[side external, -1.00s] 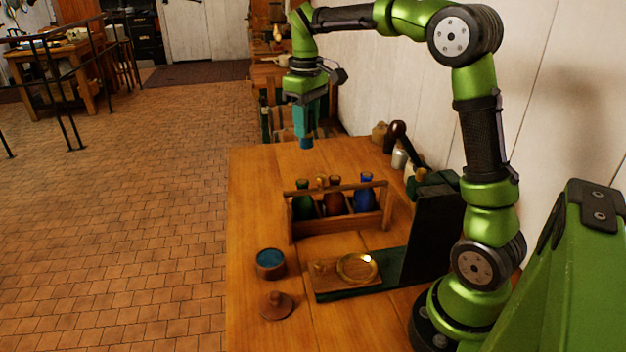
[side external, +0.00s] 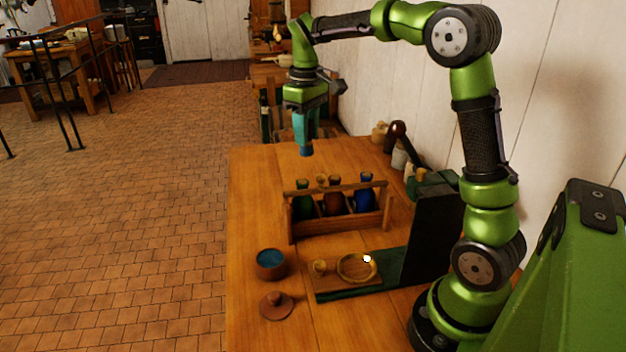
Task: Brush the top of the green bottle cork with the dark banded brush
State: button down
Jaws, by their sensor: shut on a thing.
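The green bottle (side external: 303,203) stands upright in the left compartment of a wooden carrier (side external: 345,226). Its cork is too small to make out clearly. My gripper (side external: 304,128) is above the table behind the carrier, with teal fingers pointing down. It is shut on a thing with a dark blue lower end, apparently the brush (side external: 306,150). The fingers hide most of the brush, and its bands cannot be told. The brush end hangs above and behind the green bottle, visibly apart from it.
A brown bottle (side external: 333,201) and a blue bottle (side external: 365,194) share the carrier, under its handle bar. A bowl of blue stuff (side external: 271,264), a lid (side external: 277,305) and a board with a round dish (side external: 357,267) are in front. Jars (side external: 399,157) line the wall.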

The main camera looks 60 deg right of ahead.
aim_at(302, 154)
jog(key=shift+f, duration=3.05)
jog(key=shift+w+a+f, duration=0.3)
jog(key=shift+w+f, duration=0.05)
jog(key=shift+f, duration=0.2)
jog(key=shift+w+a+f, duration=0.1)
jog(key=shift+w+a, duration=0.3)
jog(key=shift+a, duration=0.05)
jog(key=shift+s+d, duration=0.75)
jog(key=shift+w+a, duration=0.7)
jog(key=shift+s+d, duration=0.65)
jog(key=shift+d, duration=0.05)
jog(key=shift+r, duration=0.25)
jog(key=shift+s+r, duration=0.1)
jog(key=shift+r, duration=3.75)
